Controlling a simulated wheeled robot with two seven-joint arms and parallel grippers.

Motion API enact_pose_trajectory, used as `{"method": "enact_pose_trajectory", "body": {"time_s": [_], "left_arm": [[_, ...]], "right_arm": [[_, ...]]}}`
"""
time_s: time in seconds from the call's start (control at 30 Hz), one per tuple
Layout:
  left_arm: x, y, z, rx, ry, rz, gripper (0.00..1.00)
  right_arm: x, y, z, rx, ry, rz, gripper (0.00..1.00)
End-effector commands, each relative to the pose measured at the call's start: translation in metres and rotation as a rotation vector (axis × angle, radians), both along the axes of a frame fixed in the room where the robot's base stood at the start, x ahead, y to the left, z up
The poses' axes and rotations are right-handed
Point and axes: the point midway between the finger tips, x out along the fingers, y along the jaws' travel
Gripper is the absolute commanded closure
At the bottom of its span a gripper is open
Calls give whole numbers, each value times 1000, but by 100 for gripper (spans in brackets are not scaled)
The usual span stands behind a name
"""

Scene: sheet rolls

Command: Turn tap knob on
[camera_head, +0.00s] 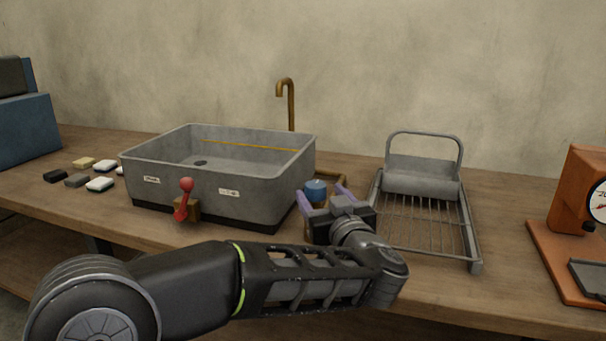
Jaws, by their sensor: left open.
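A brass tap (291,105) with a hooked spout rises behind the grey sink (255,183). A round blue knob (315,187) sits beside the sink's right wall, near a brass pipe (333,174). A red lever with a ball end (186,186) is on a small brown block at the sink's front. My left gripper (319,190) is open, with its purple fingers pointing away from me. In the picture, the blue knob shows between the fingertips; I cannot tell whether they touch it. The knob's lower part is hidden by the gripper. My right gripper is not in view.
A metal dish rack (425,215) stands close to the right of my left gripper. Several soap-like blocks (100,184) lie left of the sink. An orange scale-like device (578,195) is at the right edge, and a blue object (25,130) at the left.

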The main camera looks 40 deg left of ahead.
Motion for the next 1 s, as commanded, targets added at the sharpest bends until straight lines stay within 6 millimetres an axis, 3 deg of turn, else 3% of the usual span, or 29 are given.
{"method": "enact_pose_trajectory", "body": {"time_s": [0.47,1.0], "left_arm": [[4,7,-1,-1,2,3,37],[46,61,-1,0,1,1,37]], "right_arm": [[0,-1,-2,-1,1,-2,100],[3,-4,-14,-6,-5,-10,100]]}}
